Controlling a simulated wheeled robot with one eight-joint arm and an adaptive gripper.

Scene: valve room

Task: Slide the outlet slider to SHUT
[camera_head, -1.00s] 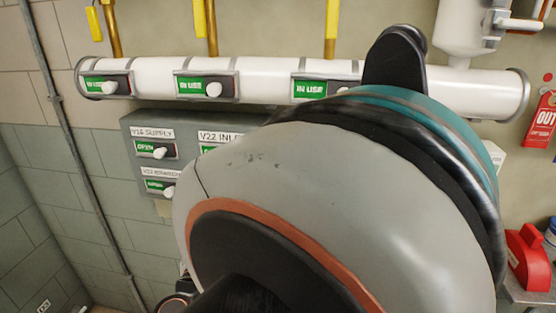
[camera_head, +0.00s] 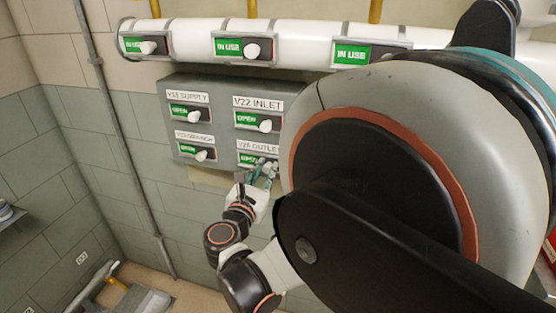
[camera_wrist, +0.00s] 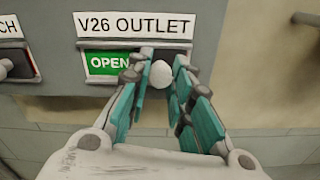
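The V26 OUTLET slider is at the lower right of the grey panel in the head view. Its white knob (camera_wrist: 160,74) sits just right of a green OPEN plate (camera_wrist: 106,65) in the wrist view. The slot's right part is mostly behind my fingers. The V26 OUTLET label (camera_wrist: 134,26) is above it. My gripper (camera_wrist: 164,65) reaches the slider, with teal fingers on the left and right of the knob. The fingertips are close to the knob on both sides; I cannot tell if they press on it. The gripper also shows in the head view (camera_head: 264,172), partly beside my arm.
The grey panel (camera_head: 216,122) also carries the supply slider (camera_head: 188,113), the V22 INLET slider (camera_head: 258,121) and another slider (camera_head: 195,148), all showing green plates. A white pipe (camera_head: 190,42) with several IN USE sliders runs above. A vertical conduit (camera_head: 115,110) stands left.

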